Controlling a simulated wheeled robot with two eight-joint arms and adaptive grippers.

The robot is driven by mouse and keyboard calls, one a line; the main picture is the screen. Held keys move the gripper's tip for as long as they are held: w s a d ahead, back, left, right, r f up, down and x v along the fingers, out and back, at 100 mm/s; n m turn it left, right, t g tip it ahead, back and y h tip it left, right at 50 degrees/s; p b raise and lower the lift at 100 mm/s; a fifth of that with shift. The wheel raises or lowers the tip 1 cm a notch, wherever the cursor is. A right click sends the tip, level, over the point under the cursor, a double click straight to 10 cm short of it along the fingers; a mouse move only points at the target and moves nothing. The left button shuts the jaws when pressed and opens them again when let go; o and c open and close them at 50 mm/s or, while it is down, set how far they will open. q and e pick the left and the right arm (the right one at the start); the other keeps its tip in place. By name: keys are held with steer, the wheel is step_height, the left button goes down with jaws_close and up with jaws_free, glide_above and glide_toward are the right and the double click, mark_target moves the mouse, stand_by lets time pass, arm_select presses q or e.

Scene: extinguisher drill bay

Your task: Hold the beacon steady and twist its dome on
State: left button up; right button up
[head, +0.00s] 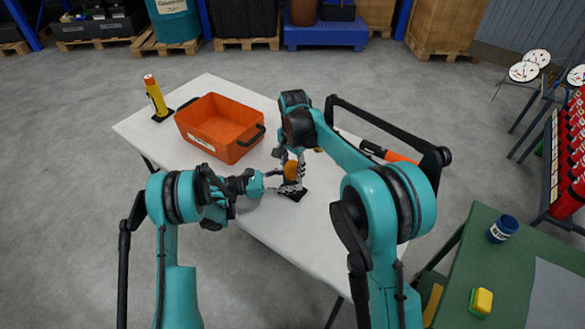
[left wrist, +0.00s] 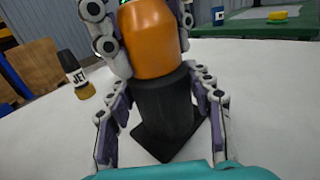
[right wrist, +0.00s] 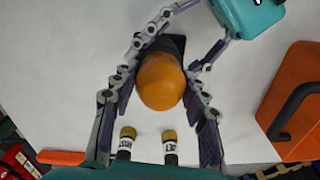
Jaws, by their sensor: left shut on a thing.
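The beacon's black base (left wrist: 165,110) stands upright on the white table, on a square foot. Its orange dome (left wrist: 150,38) sits on top, upright; it also shows in the head view (head: 291,172) and from above in the right wrist view (right wrist: 160,82). My left gripper (head: 277,184) is shut on the black base, with one finger on each side. My right gripper (right wrist: 160,75) reaches down from above, its fingers on both sides of the dome. Whether both pads press on it is not clear. The seam between dome and base is partly hidden by fingers.
Two black nozzles with yellow ends, one labelled JET (right wrist: 170,147), stand near the beacon. An orange crate (head: 218,127) and a yellow torch-like thing (head: 156,98) are at the table's far left. A green table (head: 465,262) stands at right. The table's front left is bare.

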steer(key=shift+n, duration=0.3)
steer(key=n, duration=1)
steer(key=shift+n, duration=2.1)
steer(key=o, duration=1.2)
